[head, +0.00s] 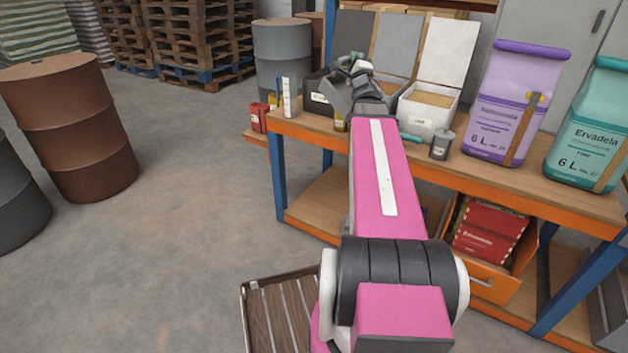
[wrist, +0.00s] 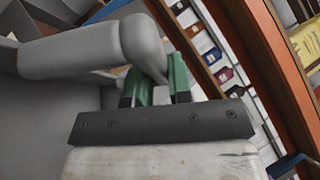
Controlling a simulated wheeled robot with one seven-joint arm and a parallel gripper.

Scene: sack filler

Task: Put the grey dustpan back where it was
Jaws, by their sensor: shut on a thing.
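The grey dustpan (wrist: 75,50) fills the left of the wrist view, with its thick rounded handle end lying across the green fingers. My gripper (wrist: 158,82) is shut on this handle. The handle hides part of the fingers. In the head view my gripper (head: 357,68) is above the back of the workbench (head: 465,162), at the far end of my pink arm. A grey shape there is partly hidden by the arm, and I cannot clearly separate the pan from the wrist. The place where the dustpan was cannot be made out.
An open white bin (head: 427,118) with brown grain stands right of my gripper. A grey canister (head: 441,146), a purple sack (head: 515,100) and a teal sack (head: 590,130) stand further right. A red can (head: 258,117) and white bottle (head: 290,97) are left.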

